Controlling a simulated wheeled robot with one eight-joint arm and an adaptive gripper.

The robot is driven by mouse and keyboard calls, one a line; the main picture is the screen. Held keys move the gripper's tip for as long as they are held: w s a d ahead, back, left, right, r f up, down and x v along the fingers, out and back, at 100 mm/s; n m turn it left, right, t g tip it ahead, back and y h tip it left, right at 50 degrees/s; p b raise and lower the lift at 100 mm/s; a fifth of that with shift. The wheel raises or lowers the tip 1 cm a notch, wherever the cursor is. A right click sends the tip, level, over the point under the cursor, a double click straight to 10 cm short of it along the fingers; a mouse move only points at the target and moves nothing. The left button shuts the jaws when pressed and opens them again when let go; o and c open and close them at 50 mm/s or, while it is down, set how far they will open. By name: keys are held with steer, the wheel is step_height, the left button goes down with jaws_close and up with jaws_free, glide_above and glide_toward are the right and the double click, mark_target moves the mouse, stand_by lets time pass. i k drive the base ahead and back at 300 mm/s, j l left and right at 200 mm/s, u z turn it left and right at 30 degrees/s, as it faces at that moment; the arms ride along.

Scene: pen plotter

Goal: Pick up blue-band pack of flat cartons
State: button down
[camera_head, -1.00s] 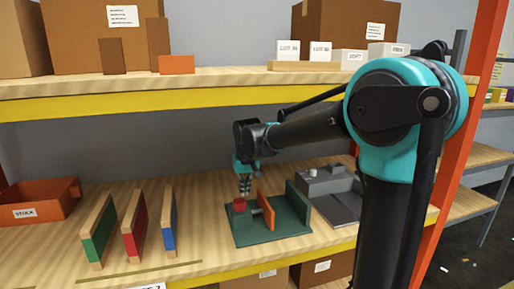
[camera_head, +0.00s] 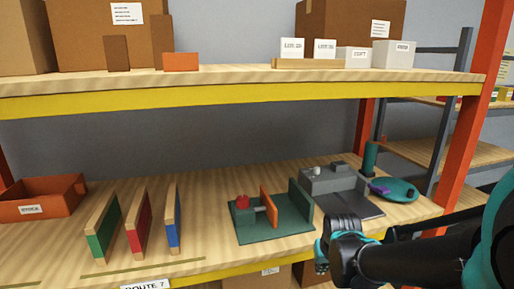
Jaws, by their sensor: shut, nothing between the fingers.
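The blue-band pack of flat cartons (camera_head: 171,212) stands upright on its thin edge on the lower wooden shelf, at the right end of a row of three packs. Its blue band crosses the lower part of its side. The red-band pack (camera_head: 138,222) and the green-band pack (camera_head: 103,226) stand to its left, with gaps between. My gripper (camera_head: 330,245) is shut and empty at the front edge of the shelf, well to the right of the blue-band pack and apart from it. Its fingertips are mostly hidden by my wrist.
A green fixture (camera_head: 280,233) with a red block and an orange plate stands between the packs and my gripper. A grey machine (camera_head: 335,183) and a round teal stand (camera_head: 398,193) are behind my gripper. An orange stock bin (camera_head: 45,200) is at left. The upper shelf (camera_head: 230,88) overhangs.

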mark_target(172, 218)
steer(key=k+j, duration=0.1)
steer(key=j, duration=0.45)
steer(key=k+j, duration=0.1)
steer(key=j, duration=0.5)
steer(key=k+j, duration=0.15)
steer(key=j, duration=0.4)
steer(key=k+j, duration=0.1)
steer(key=j, duration=0.5)
